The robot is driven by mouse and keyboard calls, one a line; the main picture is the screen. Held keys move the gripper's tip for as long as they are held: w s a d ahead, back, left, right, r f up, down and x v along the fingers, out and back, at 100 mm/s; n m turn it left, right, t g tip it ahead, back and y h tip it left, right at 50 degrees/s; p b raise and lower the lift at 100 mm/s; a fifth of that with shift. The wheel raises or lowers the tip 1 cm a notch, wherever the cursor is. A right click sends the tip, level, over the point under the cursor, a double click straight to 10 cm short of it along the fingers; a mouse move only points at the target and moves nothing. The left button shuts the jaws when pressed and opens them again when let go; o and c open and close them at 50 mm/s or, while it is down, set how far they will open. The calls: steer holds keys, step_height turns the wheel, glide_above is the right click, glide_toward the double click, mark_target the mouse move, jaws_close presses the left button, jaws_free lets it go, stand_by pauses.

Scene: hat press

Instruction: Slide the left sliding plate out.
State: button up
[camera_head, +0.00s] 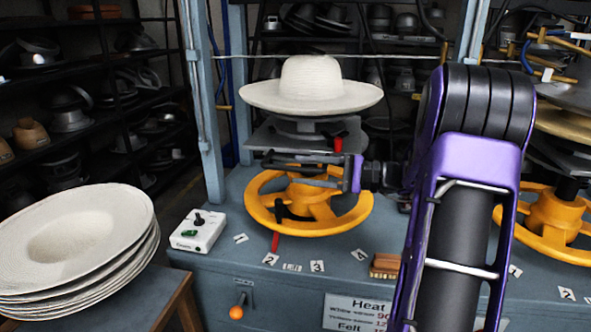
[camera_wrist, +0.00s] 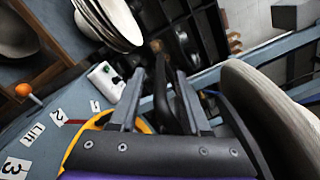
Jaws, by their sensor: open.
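The left sliding plate (camera_head: 262,136) is a grey plate under a cream wide-brimmed hat (camera_head: 312,85), above the left orange handwheel (camera_head: 262,215). A red-tipped handle (camera_head: 338,143) shows at the plate's front right. My gripper (camera_head: 270,169) lies level between plate and wheel, pointing left, with its jaws open. In the wrist view my gripper (camera_wrist: 160,72) has its two grey fingers apart. A dark bar (camera_wrist: 164,90) shows between them; I cannot tell whether it is touched. The hat brim (camera_wrist: 270,110) fills the right of that view.
A white control box (camera_head: 198,231) stands on the blue-grey bench left of the wheel. A stack of cream hats (camera_head: 75,240) is at the left. A blue post (camera_head: 203,110) rises behind the bench. A second orange wheel (camera_head: 555,215) is at the right. A brush (camera_head: 385,265) lies in front.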

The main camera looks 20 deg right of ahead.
steer(key=shift+x, duration=1.25)
jaws_close()
